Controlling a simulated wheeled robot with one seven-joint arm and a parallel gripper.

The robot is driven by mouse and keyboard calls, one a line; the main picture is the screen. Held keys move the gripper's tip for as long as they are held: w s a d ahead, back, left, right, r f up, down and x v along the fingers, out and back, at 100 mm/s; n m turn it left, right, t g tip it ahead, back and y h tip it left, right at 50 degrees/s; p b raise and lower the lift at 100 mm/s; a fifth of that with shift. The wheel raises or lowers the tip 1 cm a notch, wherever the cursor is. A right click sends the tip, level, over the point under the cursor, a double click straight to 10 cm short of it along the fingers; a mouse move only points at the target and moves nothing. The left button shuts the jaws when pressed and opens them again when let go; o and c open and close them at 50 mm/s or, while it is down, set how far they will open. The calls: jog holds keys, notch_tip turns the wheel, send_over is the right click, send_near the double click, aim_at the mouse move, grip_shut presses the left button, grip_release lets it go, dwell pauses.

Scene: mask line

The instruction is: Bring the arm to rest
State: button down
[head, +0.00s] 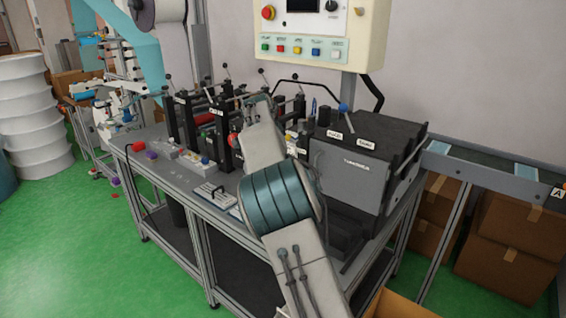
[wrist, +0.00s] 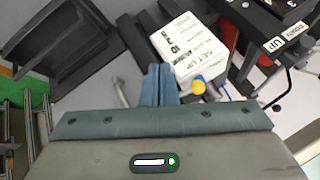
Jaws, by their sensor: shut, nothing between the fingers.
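My gripper (wrist: 159,84) shows in the wrist view with its two blue-grey fingers together and nothing between them. It points toward a white printed box (wrist: 187,45) with a yellow-topped knob (wrist: 197,85) beside the fingertips. I cannot tell whether the fingers touch the box. In the head view my arm reaches up from the bottom over the workbench (head: 180,185), bent at a teal-banded joint. The fingers cannot be made out there.
A black machine (head: 360,175) stands on the bench right of my arm. Black roller frames (head: 185,120) stand left of it. A control panel (head: 320,30) hangs above. Cardboard boxes (head: 515,235) sit under the conveyor at right. The green floor at left is mostly clear.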

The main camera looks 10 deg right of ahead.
jog(key=s+d+r+n+g+y, duration=0.1)
jog(key=s+d+r+n, duration=0.1)
jog(key=s+d, duration=0.5)
jog(key=s+d+r+n+g+y, duration=0.1)
jog(key=s+d+n, duration=0.1)
jog(key=s, duration=1)
jog(key=s+f+n, duration=0.3)
jog(key=s, duration=0.7)
jog(key=s+f+n+g, duration=0.1)
jog(key=s+f+n, duration=0.1)
jog(key=s, duration=0.8)
jog(key=s+f+n, duration=0.3)
jog(key=s+n, duration=0.1)
jog(key=s, duration=0.6)
jog(key=shift+a+f+n+y, duration=0.25)
jog(key=shift+f+n+y, duration=0.05)
jog(key=shift+f+y, duration=0.1)
jog(key=shift+a, duration=0.1)
